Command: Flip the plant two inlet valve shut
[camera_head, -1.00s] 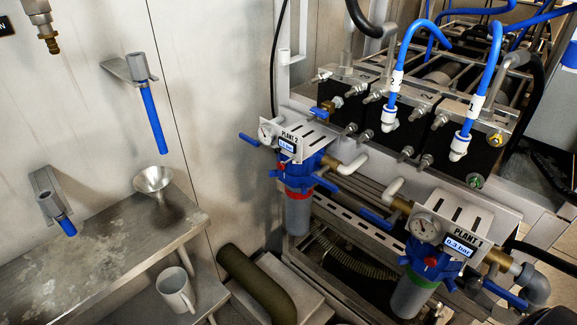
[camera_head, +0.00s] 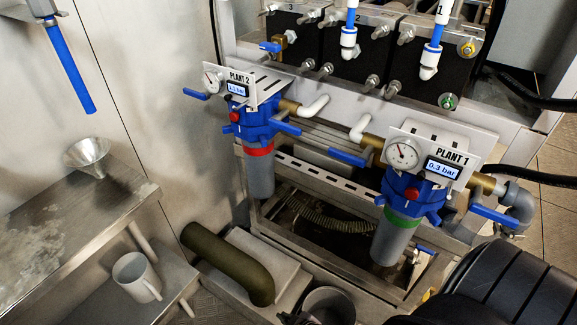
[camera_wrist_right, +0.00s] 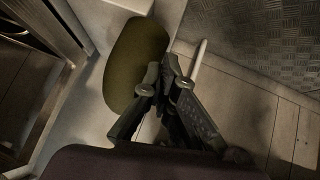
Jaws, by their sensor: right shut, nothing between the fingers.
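The plant two filter unit (camera_head: 258,130) has a blue head, a red ring and a grey bowl, under a "PLANT 2" plate with a gauge and a lit display. One blue lever (camera_head: 196,94) sticks out at its left and another (camera_head: 285,127) at its right; neither is labelled inlet. My right gripper (camera_wrist_right: 160,78) is shut and empty in the right wrist view, over the olive pipe. In the head view my right arm (camera_head: 500,285) is at the bottom right, well below and away from plant two's levers. My left gripper is out of view.
The plant one unit (camera_head: 410,195) with its blue levers stands at the right, between my arm and plant two. An olive pipe (camera_head: 225,262) lies low in front.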

